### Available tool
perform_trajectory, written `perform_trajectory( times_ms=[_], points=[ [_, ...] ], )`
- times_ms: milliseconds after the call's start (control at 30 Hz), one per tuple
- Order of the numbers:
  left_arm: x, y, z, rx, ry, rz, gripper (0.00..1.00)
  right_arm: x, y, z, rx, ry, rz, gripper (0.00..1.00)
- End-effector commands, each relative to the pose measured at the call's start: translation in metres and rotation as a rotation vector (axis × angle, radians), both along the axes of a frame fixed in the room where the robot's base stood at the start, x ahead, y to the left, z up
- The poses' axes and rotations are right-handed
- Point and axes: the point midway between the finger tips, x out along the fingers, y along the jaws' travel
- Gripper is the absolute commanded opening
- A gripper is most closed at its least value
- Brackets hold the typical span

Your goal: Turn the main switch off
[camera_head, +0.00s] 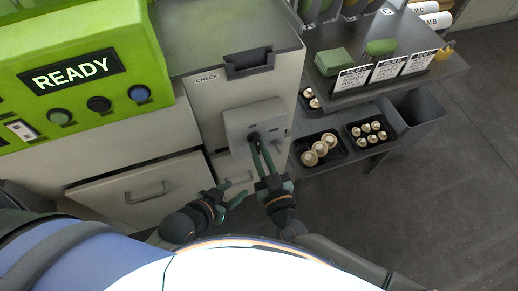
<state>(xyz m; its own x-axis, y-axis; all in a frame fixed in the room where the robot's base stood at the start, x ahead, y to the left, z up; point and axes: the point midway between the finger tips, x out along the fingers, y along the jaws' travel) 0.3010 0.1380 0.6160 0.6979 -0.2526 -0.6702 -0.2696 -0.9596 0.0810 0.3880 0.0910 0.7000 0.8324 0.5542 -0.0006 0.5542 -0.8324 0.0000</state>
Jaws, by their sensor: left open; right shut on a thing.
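The main switch is a dark knob (253,138) on a light grey plate (237,121) on the front of the grey cabinet. My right gripper (256,145) reaches up to it with its fingers shut on the knob. The fingertips cover part of the knob, so its exact turn is hard to tell. My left gripper (232,192) is open and empty, lower and to the left, in front of the cabinet's lower part.
The green machine (125,60) with a READY display stands at the upper left, above a drawer (140,190). The floor (450,190) at the right is clear.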

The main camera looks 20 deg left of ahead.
Motion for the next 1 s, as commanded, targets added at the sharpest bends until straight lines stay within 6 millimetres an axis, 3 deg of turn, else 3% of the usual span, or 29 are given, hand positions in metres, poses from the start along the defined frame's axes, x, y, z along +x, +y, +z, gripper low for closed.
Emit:
perform_trajectory(
  times_ms=[467, 800, 1000],
  points=[
    [0.001, -0.002, 0.0, -0.005, -0.001, 0.003, 0.5, 0.0, 0.0, 0.0, 0.017, 0.011, -0.001, 0.0],
    [0.001, -0.001, -0.013, -0.005, -0.001, 0.003, 0.5, 0.0, 0.0, -0.002, 0.404, 0.269, -0.001, 0.0],
    [0.001, -0.001, -0.016, -0.004, -0.002, 0.004, 0.5, 0.0, 0.0, 0.0, 0.524, 0.348, -0.001, 0.0]
  ],
)
